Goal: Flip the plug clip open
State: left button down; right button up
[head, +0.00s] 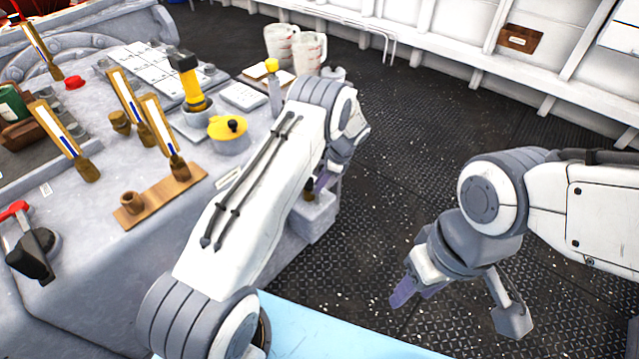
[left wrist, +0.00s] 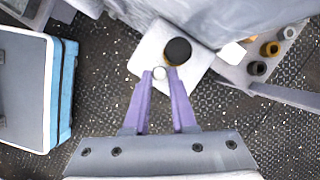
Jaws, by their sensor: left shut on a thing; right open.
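A pale grey box (head: 314,216) juts from the side of the console, and its light top (left wrist: 146,50) shows in the left wrist view. A dark round cap in a brown ring (left wrist: 178,51), seemingly the plug, stands on it. A small whitish knob (left wrist: 159,73), which may be the clip's end, lies in front of the plug. My left gripper (left wrist: 160,76) is shut on this knob, beside the plug. In the head view my left gripper (head: 320,183) is partly hidden behind its own arm. My right gripper (head: 405,291) is open and empty over the floor.
The console (head: 75,290) at left carries a yellow-topped pot (head: 228,127), several upright gauges and a red-handled lever (head: 22,230). Measuring jugs (head: 310,52) stand at its far end. The dark deck (head: 430,120) to the right is clear.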

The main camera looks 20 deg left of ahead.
dwell(0.4)
pick_arm(q)
jog(key=c, duration=0.7)
grip_release()
jog(key=shift+c, duration=0.2)
jog(key=p+v, duration=0.1)
jog(key=v, duration=0.9)
jog(key=shift+r, duration=0.25)
jog(key=shift+d, duration=0.1)
